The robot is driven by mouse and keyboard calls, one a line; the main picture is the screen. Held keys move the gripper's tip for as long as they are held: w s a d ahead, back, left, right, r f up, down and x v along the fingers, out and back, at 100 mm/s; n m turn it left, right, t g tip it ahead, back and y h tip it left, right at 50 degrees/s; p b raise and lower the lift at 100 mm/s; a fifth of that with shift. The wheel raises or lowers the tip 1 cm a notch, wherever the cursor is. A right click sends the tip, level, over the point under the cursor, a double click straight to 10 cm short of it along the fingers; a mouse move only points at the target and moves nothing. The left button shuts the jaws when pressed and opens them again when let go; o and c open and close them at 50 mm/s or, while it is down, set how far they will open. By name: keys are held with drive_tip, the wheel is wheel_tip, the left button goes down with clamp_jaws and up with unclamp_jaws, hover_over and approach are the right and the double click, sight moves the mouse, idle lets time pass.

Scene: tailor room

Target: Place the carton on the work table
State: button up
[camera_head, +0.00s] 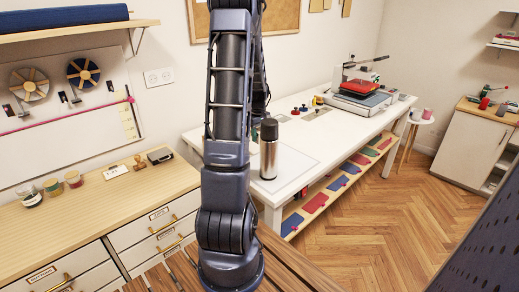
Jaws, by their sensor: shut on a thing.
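The work table is most likely the white table (340,132) along the back wall, right of my arm. No carton can be made out in this view. My own dark arm rises through the middle of the picture and leaves it at the top, with another dark part showing just behind it. My gripper's jaws cannot be seen, nor can anything in them.
A steel bottle with a black cap (268,158) stands at the table's near left. A heat press (362,92) stands at its far end. Small items lie between them. A wooden-topped drawer cabinet (95,208) is at left. Open floor (370,215) lies right.

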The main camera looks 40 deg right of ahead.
drive_tip(key=shift+f, duration=3.8)
drive_tip(key=shift+f, duration=0.15)
drive_tip(key=o, duration=1)
